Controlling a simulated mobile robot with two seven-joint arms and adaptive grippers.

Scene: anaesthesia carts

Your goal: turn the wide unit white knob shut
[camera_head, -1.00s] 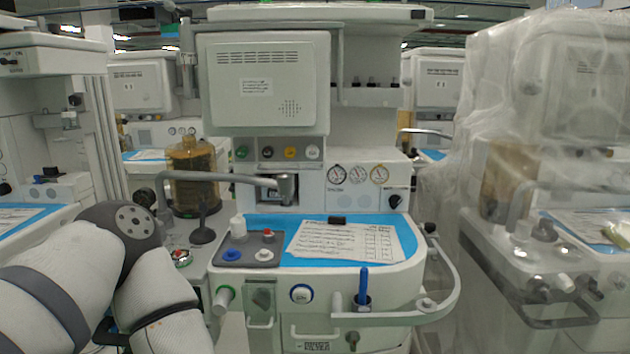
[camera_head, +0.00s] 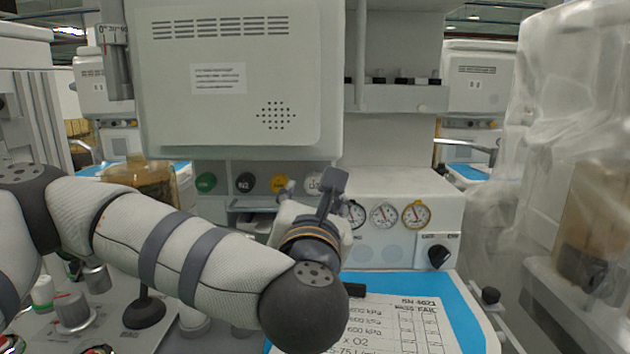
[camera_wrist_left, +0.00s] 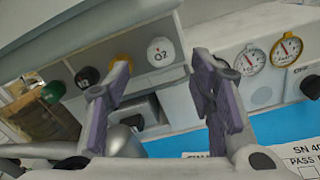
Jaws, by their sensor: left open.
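The white knob, marked O2, is on the front panel of the wide unit (camera_head: 245,80), at the right end of a row of knobs. In the head view the white knob (camera_head: 312,182) is partly hidden by my left gripper (camera_head: 309,188). In the left wrist view the white knob (camera_wrist_left: 160,51) shows clearly between and beyond the fingers of my left gripper (camera_wrist_left: 161,68). The gripper is open and empty, with its fingers spread toward the panel. I see no contact with the knob. My right gripper is not in view.
Yellow (camera_head: 279,183), black (camera_head: 245,182) and green (camera_head: 206,182) knobs sit left of the white one. Round gauges (camera_head: 384,215) are to its right. A printed sheet (camera_head: 395,325) lies on the blue worktop. A plastic-covered unit (camera_head: 560,150) stands at right.

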